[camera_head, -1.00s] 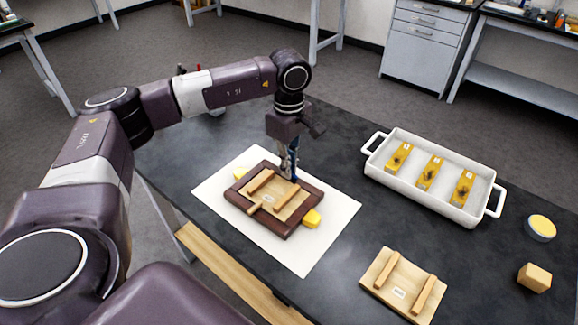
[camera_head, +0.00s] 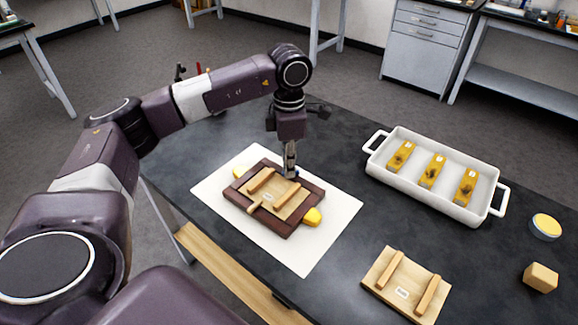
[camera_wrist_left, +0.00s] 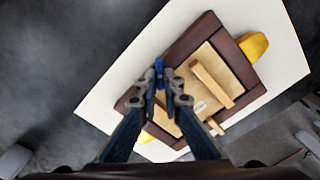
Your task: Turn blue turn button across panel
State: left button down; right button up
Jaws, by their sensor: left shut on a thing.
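The blue turn button (camera_wrist_left: 159,66) shows in the left wrist view at the edge of the dark wooden frame (camera_wrist_left: 183,45), beside the light wood panel. In the head view it is mostly hidden behind my fingers. The light panel (camera_head: 281,203), with two raised battens and a small tab, lies inside the dark frame (camera_head: 256,221). My left gripper (camera_head: 290,174) points down at the frame's far edge. It also shows in the left wrist view (camera_wrist_left: 161,86), its fingertips shut on the blue button. My right gripper is not in view.
The frame lies on a white sheet (camera_head: 306,260), with yellow pieces (camera_head: 313,217) at its sides. A second light panel (camera_head: 402,292) lies at the front right. A white tray (camera_head: 440,195) with three yellow pieces stands behind. A round yellow-topped dish (camera_head: 545,226) and wooden block (camera_head: 540,277) are at right.

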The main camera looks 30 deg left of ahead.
pick_arm(q)
jog(key=n, duration=0.3)
jog(key=shift+n, duration=0.3)
jog(key=shift+d+n, duration=0.15)
jog(key=shift+n, duration=1.85)
jog(key=c, duration=2.1)
grip_release()
jog(key=shift+r, duration=0.1)
notch_tip(320, 180, up, 12)
jog(key=shift+f, duration=0.1)
